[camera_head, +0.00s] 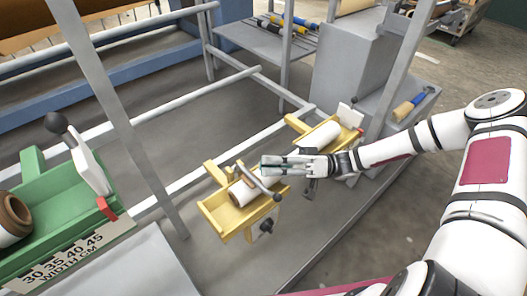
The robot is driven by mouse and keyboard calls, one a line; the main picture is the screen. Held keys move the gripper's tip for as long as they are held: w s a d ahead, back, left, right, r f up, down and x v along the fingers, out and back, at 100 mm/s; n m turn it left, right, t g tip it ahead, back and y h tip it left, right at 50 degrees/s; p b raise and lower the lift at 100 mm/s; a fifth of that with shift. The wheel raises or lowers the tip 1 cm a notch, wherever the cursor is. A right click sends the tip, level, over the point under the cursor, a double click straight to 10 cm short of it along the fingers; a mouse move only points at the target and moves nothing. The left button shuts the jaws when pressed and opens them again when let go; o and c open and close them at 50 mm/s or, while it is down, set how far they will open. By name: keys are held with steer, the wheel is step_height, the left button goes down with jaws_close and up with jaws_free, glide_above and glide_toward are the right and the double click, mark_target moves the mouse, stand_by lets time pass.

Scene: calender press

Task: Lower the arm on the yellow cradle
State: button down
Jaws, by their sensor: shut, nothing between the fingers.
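The yellow cradle (216,220) is in the middle of the view, holding a pale roll (241,191). A grey arm (257,180) with a round knob (276,197) slants across the roll near the cradle's front end. I cannot tell whether it rests on the roll. My gripper (265,166) reaches in from the right over the cradle, shut and empty, its fingertips close beside the grey arm. I cannot tell whether they touch. My gripper hides the cradle's middle. More yellow cradle with a pale roll (319,136) and a white plate (350,116) shows behind it.
A green cradle (60,210) with a brown-cored roll (14,218) and raised black knob (56,122) stands at left, above a width scale (62,257). A grey post (120,115) rises between the cradles. A wooden-handled tool (408,106) lies on a ledge at right.

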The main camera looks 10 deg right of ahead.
steer(key=shift+s+d+f, duration=0.3)
steer(key=shift+s+f, duration=0.1)
steer(key=shift+f, duration=0.3)
steer(key=shift+s+d+f+n+g+b, duration=0.15)
steer(key=shift+f+n+g+b, duration=0.15)
steer(key=shift+n, duration=0.25)
steer(key=shift+s+d+f+n+g+b, duration=0.1)
steer(key=shift+s+f+n+g+b, duration=0.1)
steer(key=shift+f+n+g, duration=0.3)
steer(key=shift+r, duration=0.1)
steer(key=shift+w+d, duration=0.1)
steer(key=shift+d, duration=0.05)
steer(key=w+d, duration=0.3)
steer(key=d, duration=0.7)
steer(key=w+d+f, duration=0.1)
steer(key=w+d, duration=0.2)
steer(key=d, duration=0.8)
steer(key=shift+w+d+f, duration=0.2)
steer(key=shift+w, duration=0.05)
